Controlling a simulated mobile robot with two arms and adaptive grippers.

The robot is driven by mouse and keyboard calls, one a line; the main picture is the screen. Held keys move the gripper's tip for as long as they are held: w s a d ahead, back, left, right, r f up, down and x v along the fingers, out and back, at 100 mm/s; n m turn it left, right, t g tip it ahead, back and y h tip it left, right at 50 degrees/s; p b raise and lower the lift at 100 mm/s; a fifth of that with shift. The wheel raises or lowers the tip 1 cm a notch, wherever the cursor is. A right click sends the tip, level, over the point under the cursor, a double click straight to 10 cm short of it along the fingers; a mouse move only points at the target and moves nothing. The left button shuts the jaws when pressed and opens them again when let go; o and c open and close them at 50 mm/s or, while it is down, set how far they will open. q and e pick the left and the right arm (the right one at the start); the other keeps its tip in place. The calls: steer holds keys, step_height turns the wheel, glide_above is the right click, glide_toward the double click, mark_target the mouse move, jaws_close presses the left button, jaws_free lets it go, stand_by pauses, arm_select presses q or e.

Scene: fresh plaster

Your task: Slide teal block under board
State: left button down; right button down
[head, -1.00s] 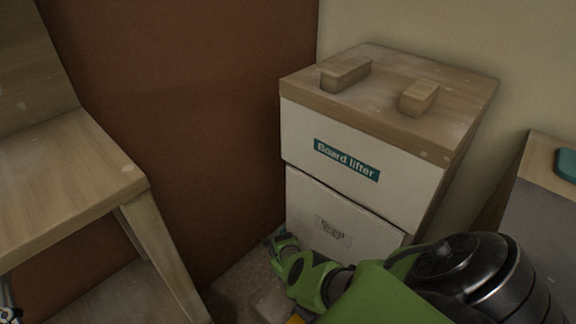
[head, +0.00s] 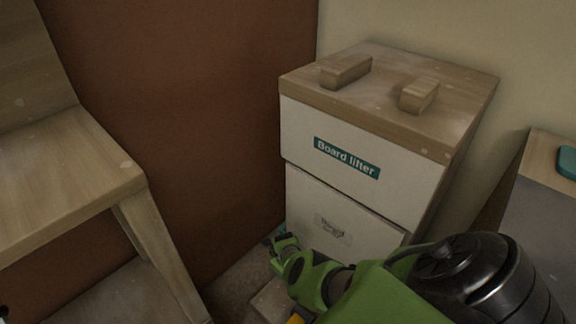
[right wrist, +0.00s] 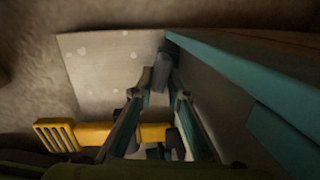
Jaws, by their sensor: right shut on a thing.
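My right gripper (head: 272,241) reaches low into the corner between a brown panel (head: 190,120), perhaps the board, and a white cabinet. A small teal patch (head: 282,229) shows at its fingertips, likely the teal block. In the right wrist view the right gripper (right wrist: 163,72) is shut, its fingertips meeting at a dark greyish-teal piece; its exact outline is unclear. A long teal edge (right wrist: 240,68) runs right from there, with brown above it; I cannot tell whether it belongs to the block. Only a dark bit, perhaps my left gripper (head: 4,312), shows at the lower left edge.
The cabinet (head: 310,118), labelled "Board lifter", has two wooden blocks on its wooden top. A wooden stand (head: 70,170) is at left. A yellow slotted piece (right wrist: 90,134) and a spotted flat plate (right wrist: 105,65) lie beside the right gripper. A teal item (head: 567,163) is at far right.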

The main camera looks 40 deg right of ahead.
steer(key=shift+w+a, duration=0.1)
steer(key=shift+w, duration=0.05)
steer(key=shift+a, duration=1.15)
steer(key=c, duration=2)
jaws_free()
steer(key=shift+d, duration=0.1)
steer(key=shift+r, duration=0.15)
